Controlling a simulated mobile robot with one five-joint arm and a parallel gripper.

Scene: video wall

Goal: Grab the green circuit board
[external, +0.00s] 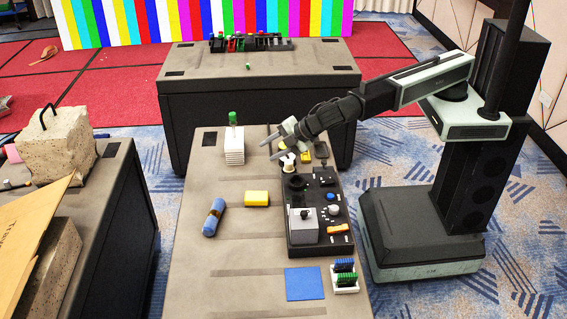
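A small white rack (346,290) stands at the near right corner of the middle table. It holds upright green pieces (345,279) that look like circuit boards, with blue pieces (343,265) behind them. They are too small to separate clearly. My gripper (269,149) is over the far part of the same table, well away from the rack. Its two fingers point left and are apart, with nothing visible between them.
A black tray (292,245) with parts lies between my gripper and the rack. A blue square (305,284) lies left of the rack.

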